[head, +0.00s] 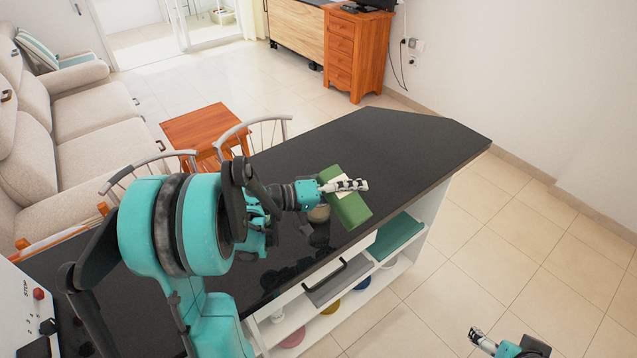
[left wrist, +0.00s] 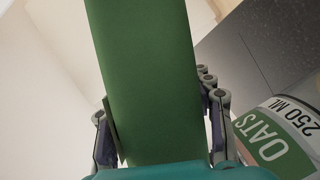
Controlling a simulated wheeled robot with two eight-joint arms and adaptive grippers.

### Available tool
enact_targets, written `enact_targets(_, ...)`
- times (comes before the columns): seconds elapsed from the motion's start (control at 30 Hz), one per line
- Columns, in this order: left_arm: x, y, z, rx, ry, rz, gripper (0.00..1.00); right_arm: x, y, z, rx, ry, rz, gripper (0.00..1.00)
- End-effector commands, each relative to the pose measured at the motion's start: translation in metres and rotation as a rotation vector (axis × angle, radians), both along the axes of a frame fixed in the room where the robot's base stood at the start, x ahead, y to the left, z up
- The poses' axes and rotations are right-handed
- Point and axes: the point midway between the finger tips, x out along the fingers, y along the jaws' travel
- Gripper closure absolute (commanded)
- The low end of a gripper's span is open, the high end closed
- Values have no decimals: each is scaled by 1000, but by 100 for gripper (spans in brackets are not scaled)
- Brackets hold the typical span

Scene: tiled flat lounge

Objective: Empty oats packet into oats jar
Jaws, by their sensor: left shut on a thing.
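My left gripper (head: 350,186) is shut on a green oats packet (head: 349,210), above the dark counter near its front edge. The packet is tilted, and it fills the middle of the left wrist view (left wrist: 148,70) between the two fingers. The oats jar (head: 318,214) stands on the counter just left of the packet, partly hidden by my left arm. In the left wrist view the jar's green and white label (left wrist: 275,135) reads "OATS" and "250 ML", at the lower right. The jar's opening is hidden. My right gripper (head: 476,337) is low at the bottom right, over the floor, and empty.
The counter (head: 400,140) is clear to the right and behind the packet. Open shelves (head: 340,308) with coloured dishes lie under its front edge. Chairs (head: 255,133) stand at the counter's far side. The tiled floor is free on the right.

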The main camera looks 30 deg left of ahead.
Motion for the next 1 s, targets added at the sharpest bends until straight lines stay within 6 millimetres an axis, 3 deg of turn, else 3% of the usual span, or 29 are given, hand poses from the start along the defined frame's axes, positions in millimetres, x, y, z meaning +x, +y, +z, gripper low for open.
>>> enact_targets(1.0,2,4,11,-126,54,2,89,0,0,-1,0,0,0,18)
